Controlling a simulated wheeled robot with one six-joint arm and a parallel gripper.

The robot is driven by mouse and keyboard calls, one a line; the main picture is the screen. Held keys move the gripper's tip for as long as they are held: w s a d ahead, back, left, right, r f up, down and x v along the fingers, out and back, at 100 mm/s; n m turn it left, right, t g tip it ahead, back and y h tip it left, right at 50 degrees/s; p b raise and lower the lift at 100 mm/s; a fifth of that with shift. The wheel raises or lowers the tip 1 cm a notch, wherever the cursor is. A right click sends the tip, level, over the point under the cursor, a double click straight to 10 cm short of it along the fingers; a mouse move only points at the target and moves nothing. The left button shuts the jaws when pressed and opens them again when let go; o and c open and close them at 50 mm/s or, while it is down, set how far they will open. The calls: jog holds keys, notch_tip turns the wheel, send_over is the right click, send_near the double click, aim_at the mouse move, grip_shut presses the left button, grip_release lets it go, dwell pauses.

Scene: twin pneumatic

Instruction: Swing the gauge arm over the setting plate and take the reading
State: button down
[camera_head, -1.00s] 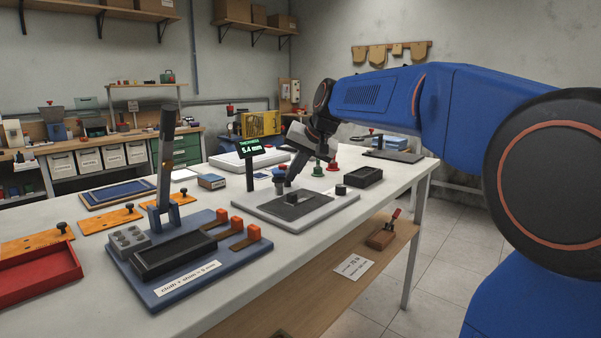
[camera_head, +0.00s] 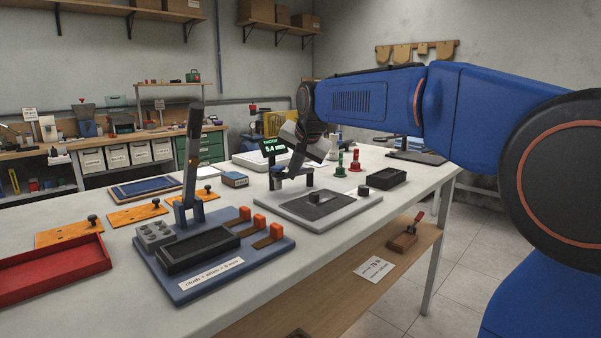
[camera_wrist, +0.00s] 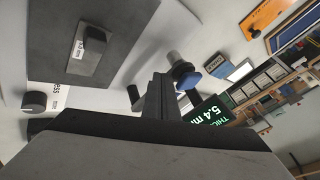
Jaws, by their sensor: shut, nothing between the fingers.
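The thickness gauge has a light grey base (camera_head: 356,204) with a dark flat plate (camera_head: 330,207) on it. A small dark block (camera_head: 315,198) with a white label sits on that plate; it also shows in the wrist view (camera_wrist: 88,48). The green display (camera_head: 273,148) reads 5.4 mm. A silver post with a blue cap (camera_wrist: 188,77) stands close beside my gripper (camera_wrist: 163,90). My gripper is shut and empty at the gauge's back left, low beside the post. The gauge arm is mostly hidden around my gripper; I cannot tell whether they touch.
A round black button (camera_head: 364,190) labelled PRESS stands on the base's right. A blue fixture (camera_head: 270,247) with a tall upright lever (camera_head: 191,150) stands at front left. A black tray (camera_head: 386,178), red and green handled stamps (camera_head: 355,163) and a red tray (camera_head: 50,270) lie around.

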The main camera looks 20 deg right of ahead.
jog(key=shift+w+a, duration=0.45)
jog(key=shift+w, duration=0.1)
jog(key=shift+s, duration=0.1)
dwell(0.3)
